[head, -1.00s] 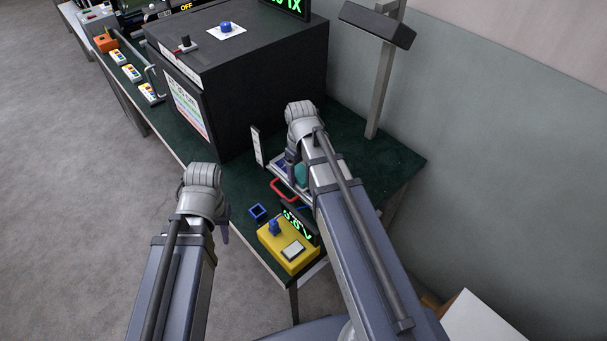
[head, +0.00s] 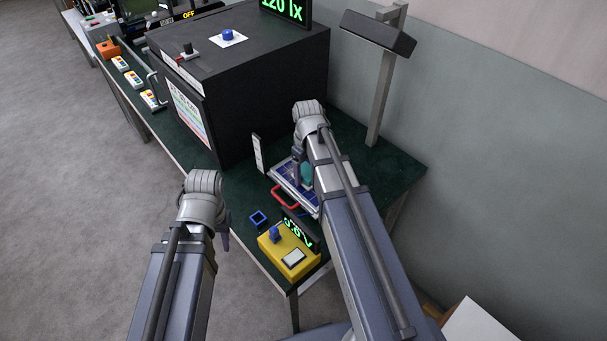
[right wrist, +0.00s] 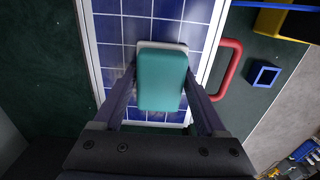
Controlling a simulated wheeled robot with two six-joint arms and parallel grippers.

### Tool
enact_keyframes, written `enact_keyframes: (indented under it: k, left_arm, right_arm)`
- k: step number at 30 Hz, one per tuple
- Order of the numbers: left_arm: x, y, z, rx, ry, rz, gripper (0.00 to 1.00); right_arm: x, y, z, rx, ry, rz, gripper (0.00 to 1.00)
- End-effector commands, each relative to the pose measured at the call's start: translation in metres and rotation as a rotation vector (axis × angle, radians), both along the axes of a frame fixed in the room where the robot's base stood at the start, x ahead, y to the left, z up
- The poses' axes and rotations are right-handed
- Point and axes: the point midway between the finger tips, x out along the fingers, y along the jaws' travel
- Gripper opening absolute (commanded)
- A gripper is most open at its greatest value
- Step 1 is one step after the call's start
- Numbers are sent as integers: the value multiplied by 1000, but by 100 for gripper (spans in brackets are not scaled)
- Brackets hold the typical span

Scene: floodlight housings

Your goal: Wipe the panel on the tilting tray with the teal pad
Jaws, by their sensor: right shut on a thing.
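The teal pad (right wrist: 161,82) is between the fingers of my right gripper (right wrist: 161,95), which is shut on it. The pad lies over the blue gridded panel (right wrist: 113,37) in the right wrist view; I cannot tell whether it presses on it. The panel sits in a white-edged tilting tray (right wrist: 90,50) with a red handle (right wrist: 230,70). In the head view the panel (head: 285,172) shows partly, the rest hidden by my right arm, and the pad (head: 307,174) peeks out beside it. My left gripper (head: 224,238) hangs left of the table edge, its fingers mostly hidden.
A yellow box (head: 290,250) with a blue knob and green display stands at the table's near end, beside a small blue square holder (head: 258,218). A large black box (head: 245,85) stands behind the tray. A lamp post (head: 385,90) rises at the right. Green tabletop (head: 390,160) is bare there.

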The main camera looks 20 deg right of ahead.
Motion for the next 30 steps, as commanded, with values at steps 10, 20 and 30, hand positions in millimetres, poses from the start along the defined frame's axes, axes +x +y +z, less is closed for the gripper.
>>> enact_keyframes:
  k: [10, 20, 30]
  left_arm:
    - [0, 0, -2, 0, 0, 0, 36]
    - [0, 0, -3, 0, 0, 0, 36]
    - [0, 0, -2, 0, 0, 0, 36]
  right_arm:
    - [7, -16, -2, 0, 1, -2, 30]
    - [12, -30, -3, -1, 1, 0, 30]
    - [19, -45, -2, -2, 0, -2, 30]
